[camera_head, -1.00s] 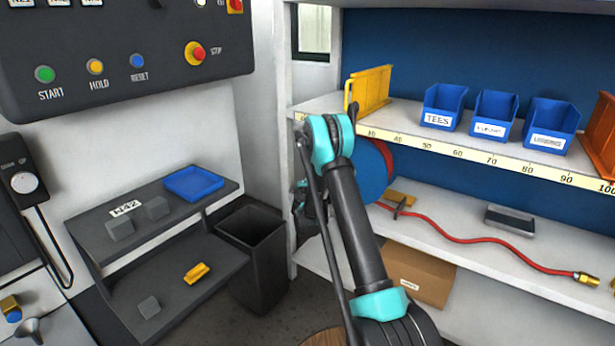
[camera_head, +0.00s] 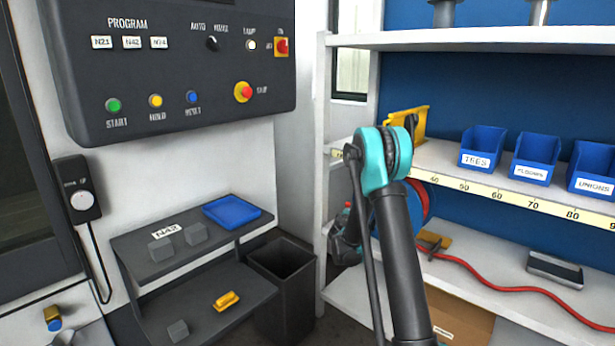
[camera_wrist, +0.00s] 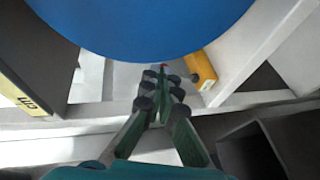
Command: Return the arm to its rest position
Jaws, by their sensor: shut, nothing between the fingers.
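My arm, dark grey with a turquoise joint (camera_head: 375,160), rises in front of the shelf unit in the head view. Its forearm runs down and away behind the upper link, so the fingers cannot be made out there. In the wrist view my gripper (camera_wrist: 162,72) has its green and black fingers drawn together at the tips, with nothing between them. A large blue disc (camera_wrist: 150,25) fills the top of the wrist view, just beyond the fingertips. Part of this blue reel (camera_head: 416,205) shows behind the arm in the head view.
A shelf unit (camera_head: 462,188) holds a yellow holder (camera_head: 408,122), blue bins (camera_head: 483,148) and a red hose (camera_head: 500,287). A control panel (camera_head: 180,75) hangs at left. Below stand a stepped rack (camera_head: 150,275) with a blue tray (camera_head: 232,211) and a dark bin (camera_head: 285,290).

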